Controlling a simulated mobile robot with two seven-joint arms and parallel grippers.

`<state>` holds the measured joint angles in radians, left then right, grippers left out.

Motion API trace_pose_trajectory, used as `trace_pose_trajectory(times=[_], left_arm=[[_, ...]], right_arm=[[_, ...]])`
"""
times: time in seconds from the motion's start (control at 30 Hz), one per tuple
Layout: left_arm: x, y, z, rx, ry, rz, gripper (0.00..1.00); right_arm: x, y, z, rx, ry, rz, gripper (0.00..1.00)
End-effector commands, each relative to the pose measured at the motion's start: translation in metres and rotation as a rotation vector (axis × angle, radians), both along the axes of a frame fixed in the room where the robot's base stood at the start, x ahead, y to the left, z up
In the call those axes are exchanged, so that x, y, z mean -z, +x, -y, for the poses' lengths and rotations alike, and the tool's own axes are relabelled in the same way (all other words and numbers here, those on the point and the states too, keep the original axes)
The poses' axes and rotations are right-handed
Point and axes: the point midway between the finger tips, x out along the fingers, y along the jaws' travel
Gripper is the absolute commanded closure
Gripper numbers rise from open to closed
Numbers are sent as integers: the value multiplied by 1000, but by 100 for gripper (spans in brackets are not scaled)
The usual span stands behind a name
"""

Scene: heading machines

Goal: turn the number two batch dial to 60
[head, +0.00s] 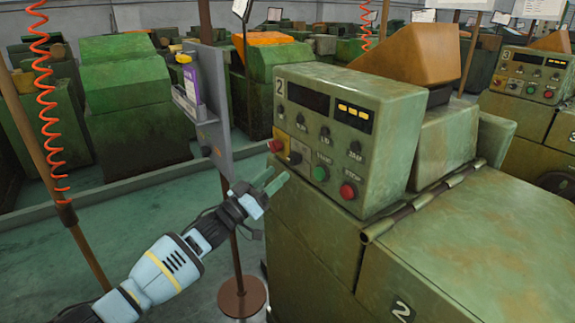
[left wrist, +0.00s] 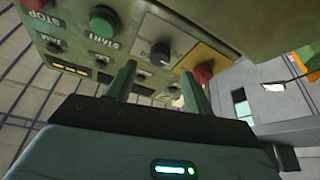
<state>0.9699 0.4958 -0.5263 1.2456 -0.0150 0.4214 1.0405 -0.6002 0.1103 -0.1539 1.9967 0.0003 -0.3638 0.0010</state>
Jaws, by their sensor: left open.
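The number two machine's control box (head: 300,77) carries a black dial (head: 293,158) on its lower row, between a red mushroom button and the green START button. In the left wrist view the dial (left wrist: 160,53) sits on a grey plate, beyond the fingertips and roughly between them. Its scale and setting are too small to read. My left gripper (head: 271,180) is open and empty in front of the panel, below and just left of the dial. Its two green fingers also show in the left wrist view (left wrist: 157,82), apart from the dial. My right gripper is out of view.
Close to the dial are the red mushroom button (head: 274,146), green START button (head: 319,173) and red STOP button (head: 347,190). A grey panel on a post (head: 207,100) stands left of the machine. An orange coiled hose (head: 50,120) hangs at far left.

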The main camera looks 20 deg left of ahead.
Motion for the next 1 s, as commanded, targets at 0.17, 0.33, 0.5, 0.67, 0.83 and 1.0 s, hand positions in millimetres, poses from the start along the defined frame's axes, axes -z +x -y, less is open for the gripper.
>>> trace_pose_trajectory(times=[0.17,0.33,0.5,0.67,0.83,1.0], left_arm=[[-12,23,15,0,0,2,48],[-17,37,22,-2,0,1,48],[-19,42,26,0,1,0,48],[-20,42,27,0,1,0,48],[-20,42,26,0,1,0,60],[-20,42,26,0,1,0,82]], right_arm=[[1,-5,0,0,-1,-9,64],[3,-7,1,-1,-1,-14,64],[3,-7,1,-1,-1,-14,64],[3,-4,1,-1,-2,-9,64],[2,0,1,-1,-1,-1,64],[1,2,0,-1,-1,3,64]])
